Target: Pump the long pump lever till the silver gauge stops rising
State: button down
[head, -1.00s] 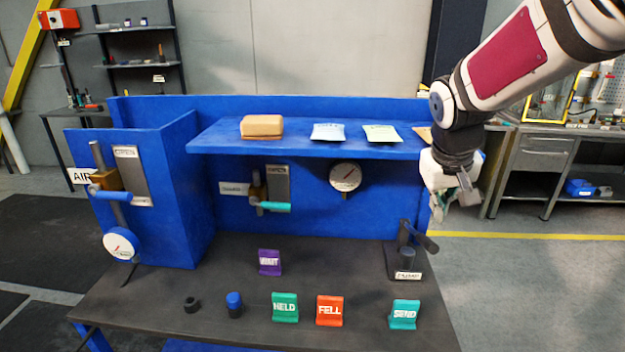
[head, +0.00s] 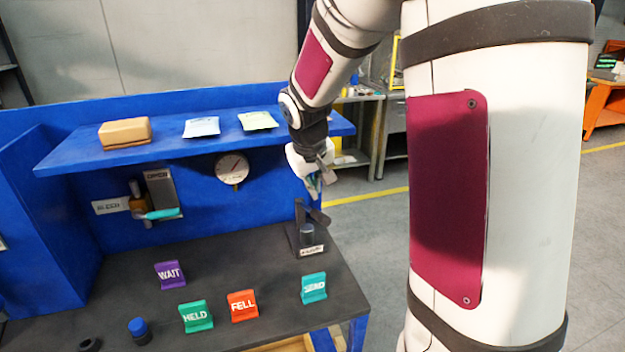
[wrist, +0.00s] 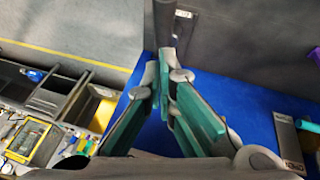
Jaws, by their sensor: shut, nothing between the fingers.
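The pump (head: 308,250) stands at the right end of the dark bench, with a dark post and a white label. Its dark lever (head: 317,215) slants from the post's top, down to the right. A round silver-rimmed gauge (head: 232,169) hangs on the blue back panel under the shelf; its needle reading is too small to tell. My gripper (head: 317,182) is just above the lever in the head view, apparently not touching it. In the wrist view my gripper (wrist: 167,75) has its green-padded fingers together and empty, with dark pump parts (wrist: 184,30) beyond the tips.
A blue shelf (head: 75,158) above the bench carries a brown block (head: 125,132) and two packets. A bleed valve with a teal handle (head: 162,214) is on the panel. Labelled blocks, including SEND (head: 314,287) and FELL (head: 242,305), stand on the bench. Floor right of the bench is clear.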

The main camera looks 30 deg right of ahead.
aim_at(315, 213)
jog(key=shift+x, duration=2.8)
jog(key=shift+f, duration=0.2)
